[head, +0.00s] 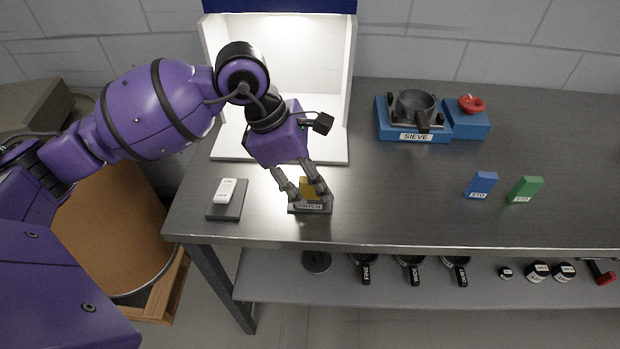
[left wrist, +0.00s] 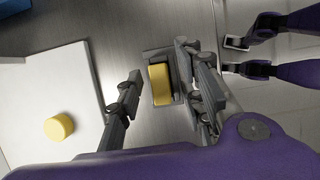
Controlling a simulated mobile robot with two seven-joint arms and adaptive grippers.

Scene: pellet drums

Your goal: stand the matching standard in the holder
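The yellow standard (head: 308,187) stands upright in the small grey holder (head: 311,208), which has a label on its front. In the left wrist view the yellow standard (left wrist: 160,84) sits inside the grey holder (left wrist: 148,54). My left gripper (head: 307,192) is low over the holder, its fingers spread to either side of the standard. In the left wrist view the left gripper (left wrist: 158,72) is open, with a gap left of the standard. A blue standard (head: 482,185) and a green standard (head: 524,189) stand on the table.
A lit white booth (head: 229,147) stands behind; a yellow round piece (left wrist: 59,127) lies on its floor. A switch (head: 226,190) is left of the holder. A sieve station (head: 413,118) stands at the back. The middle of the table is clear. Sieves and pucks lie on the lower shelf (head: 330,289).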

